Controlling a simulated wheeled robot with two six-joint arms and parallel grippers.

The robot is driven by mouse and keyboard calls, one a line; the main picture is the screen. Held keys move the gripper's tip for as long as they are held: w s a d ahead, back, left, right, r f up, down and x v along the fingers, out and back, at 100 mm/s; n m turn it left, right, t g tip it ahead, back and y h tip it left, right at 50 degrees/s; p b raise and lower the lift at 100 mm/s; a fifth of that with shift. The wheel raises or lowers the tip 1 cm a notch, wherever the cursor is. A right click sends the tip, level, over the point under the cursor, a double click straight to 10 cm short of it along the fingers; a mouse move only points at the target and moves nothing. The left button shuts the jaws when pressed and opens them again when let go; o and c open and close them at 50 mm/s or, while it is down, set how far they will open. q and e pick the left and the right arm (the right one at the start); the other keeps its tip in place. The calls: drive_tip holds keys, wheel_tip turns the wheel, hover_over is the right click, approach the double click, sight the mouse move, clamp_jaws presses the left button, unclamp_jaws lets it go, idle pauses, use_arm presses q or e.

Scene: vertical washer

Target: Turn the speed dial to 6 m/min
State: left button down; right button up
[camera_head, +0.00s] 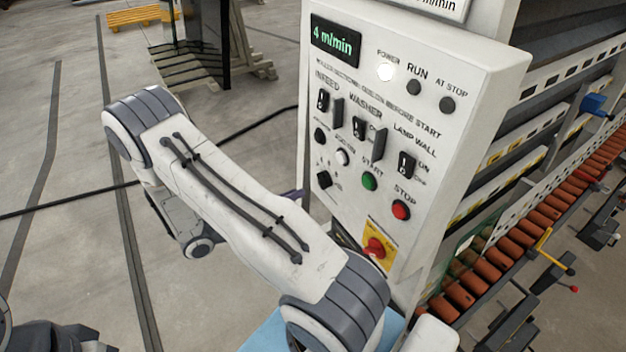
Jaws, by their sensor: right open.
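The control panel (395,130) is a white upright cabinet face with a green-lit display (335,41) that reads 4 m/min. A small black dial (324,180) with marks around it sits at the panel's lower left, below the dark and white buttons; I take it to be the speed dial. My right arm crosses the picture in front of the panel's lower left. My right gripper (293,194) is mostly hidden behind that arm; only a small purple-dark part shows just left of the dial. It is open, and I cannot tell whether it touches the dial. My left gripper is not in view.
The panel also carries a green START button (369,181), a red STOP button (401,210), a red-on-yellow switch (376,248) and black selector switches. A conveyor with orange rollers (500,258) runs along the right. Open concrete floor lies to the left.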

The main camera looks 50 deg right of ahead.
sight(319, 183)
drive_tip(key=p+x, duration=0.2)
drive_tip(key=x, duration=0.3)
drive_tip(key=shift+s+d+r, duration=0.15)
drive_tip(key=shift+d, duration=0.1)
drive_tip(key=shift+s+d, duration=0.1)
drive_tip(key=shift+d, duration=0.35)
drive_tip(key=shift+c, duration=0.3)
clamp_jaws()
